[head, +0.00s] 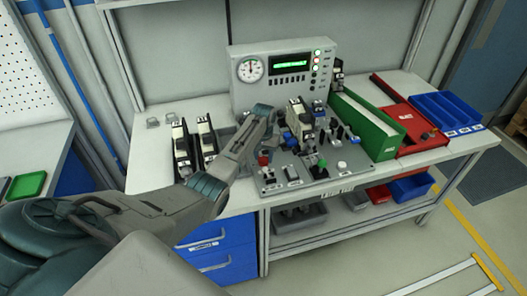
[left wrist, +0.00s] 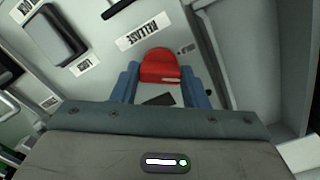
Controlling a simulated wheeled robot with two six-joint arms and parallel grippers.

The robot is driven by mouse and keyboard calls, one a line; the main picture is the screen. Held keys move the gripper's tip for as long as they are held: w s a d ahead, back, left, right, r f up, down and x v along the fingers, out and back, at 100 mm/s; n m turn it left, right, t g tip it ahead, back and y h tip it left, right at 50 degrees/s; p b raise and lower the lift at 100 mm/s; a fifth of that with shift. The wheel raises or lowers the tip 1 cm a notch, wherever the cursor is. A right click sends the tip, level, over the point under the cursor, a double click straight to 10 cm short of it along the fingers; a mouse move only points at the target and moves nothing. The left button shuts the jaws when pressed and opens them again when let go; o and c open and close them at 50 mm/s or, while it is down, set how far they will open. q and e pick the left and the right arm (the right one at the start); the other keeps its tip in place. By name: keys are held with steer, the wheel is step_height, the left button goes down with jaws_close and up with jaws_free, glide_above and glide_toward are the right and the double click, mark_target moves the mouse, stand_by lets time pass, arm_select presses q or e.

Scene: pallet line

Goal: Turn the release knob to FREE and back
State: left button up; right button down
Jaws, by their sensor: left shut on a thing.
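The release knob (left wrist: 160,68) is red and sits on the grey control panel, beside a white label reading RELEASE (left wrist: 144,31) that appears upside down in the left wrist view. My left gripper (left wrist: 160,84) is shut on it, with one blue finger on each side. In the head view the red knob (head: 263,160) shows at the panel's left edge, just below my left wrist. The small marking beside the knob is too small to read, so I cannot tell its setting. My right gripper is not in view.
A console with a round gauge (head: 250,68) and green display stands behind the panel (head: 300,181). Black-and-white devices (head: 181,150) stand left of my wrist. A green-topped knob (head: 319,168) and switches are close by. A green bin (head: 365,128), red tray and blue bin (head: 446,112) are at right.

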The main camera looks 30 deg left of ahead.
mark_target(263, 157)
arm_select(q)
steer(key=n+p, duration=0.2)
steer(key=n, duration=0.1)
steer(key=shift+r+n, duration=0.2)
steer(key=shift+n, duration=0.1)
steer(key=shift+f+n+p, duration=0.1)
steer(key=shift+n+p, duration=0.6)
steer(key=shift+n, duration=0.8)
steer(key=o, duration=1)
step_height(263, 157, up, 11)
steer(key=b, duration=0.2)
steer(key=shift+f+b, duration=0.1)
steer(key=shift+b, duration=0.25)
steer(key=shift+f, duration=0.1)
